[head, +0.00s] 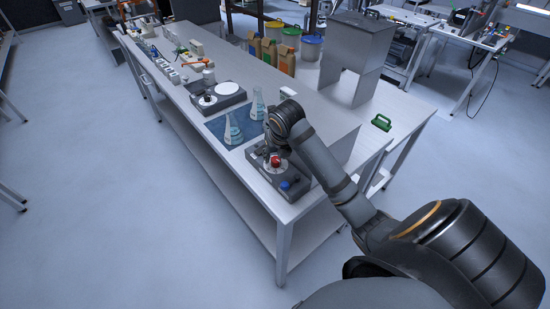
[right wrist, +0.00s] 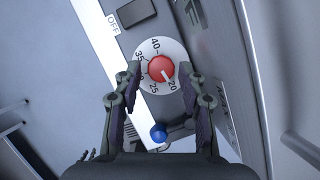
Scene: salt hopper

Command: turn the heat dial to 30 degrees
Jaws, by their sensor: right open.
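The heat dial (right wrist: 160,68) is a red round knob on a white scale ring marked from 20 to 40, seen in the right wrist view. Its white pointer line points to the lower right, near the 20 mark. In the head view the red dial (head: 276,161) is on the front of a grey device (head: 296,178) at the near end of the bench. My right gripper (right wrist: 161,75) is open, with one finger on each side of the dial; I cannot tell whether they touch it. In the head view the right gripper (head: 270,150) is over the device. My left gripper is out of view.
A blue knob (right wrist: 158,132) is near the dial, below it in the right wrist view. Two flasks (head: 233,130) stand on a blue mat (head: 213,124). A second device (head: 226,102) stands beyond. A green-handled item (head: 381,122) lies to the right.

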